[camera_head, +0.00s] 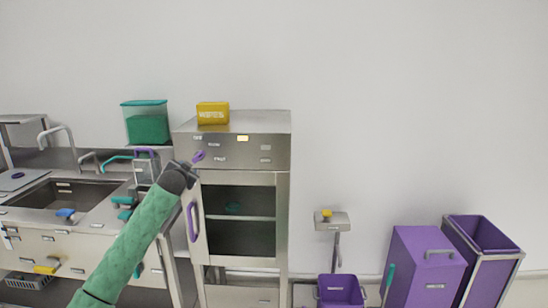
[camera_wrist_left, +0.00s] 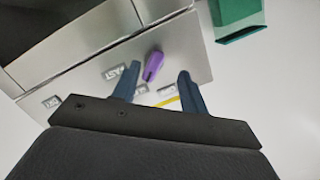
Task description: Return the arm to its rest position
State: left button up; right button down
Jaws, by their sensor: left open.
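My left arm, in a green sleeve, comes in from the lower left of the head view. Its gripper (camera_head: 185,170) is in front of the left upper part of the steel cabinet (camera_head: 235,122). In the left wrist view the two blue-grey fingers (camera_wrist_left: 160,70) are spread apart with nothing held between them. A purple knob (camera_wrist_left: 152,66) on the cabinet's control panel shows beyond and between the fingertips. The knob also shows in the head view (camera_head: 198,156), just past the gripper. I cannot tell whether a finger touches it. My right gripper is not in view.
A yellow box (camera_head: 212,113) sits on the cabinet, and a green container (camera_head: 146,122) stands to its left. A purple handle (camera_head: 192,221) is below the gripper. The sink counter (camera_head: 60,217) is at left. Purple bins (camera_head: 340,291) and (camera_head: 482,262) stand at right.

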pick_arm(q)
jog(key=s+d+f+n+g, duration=0.15)
jog(key=s+f, duration=0.25)
jog(key=f, duration=1)
jog(key=s+d+f+n+g, duration=0.1)
jog(key=s+d+f+g, duration=0.25)
jog(key=f, duration=0.95)
jog(key=s+d+f+g+h, duration=0.1)
jog(key=s+d+f+g, duration=0.1)
jog(key=s+f, duration=0.9)
jog(key=s+d+f+g, duration=0.15)
jog(key=s+f, duration=0.55)
jog(key=f, duration=0.7)
jog(key=s+d+f+n+g, duration=0.1)
jog(key=s+d+f+g, duration=0.1)
jog(key=s+f, duration=0.9)
jog(key=s+d+f+n+g, duration=0.1)
jog(key=s+d+f, duration=0.1)
jog(key=s+f, duration=0.85)
jog(key=s+d+f+g, duration=0.1)
jog(key=s+f, duration=0.1)
jog(key=s, duration=0.7)
jog(key=s+d+f+g, duration=0.1)
jog(key=s+f, duration=0.1)
jog(key=s, duration=0.7)
jog(key=s+d+f+g+h, duration=0.1)
jog(key=s+f, duration=0.1)
jog(key=s, duration=0.7)
jog(key=shift+f, duration=0.35)
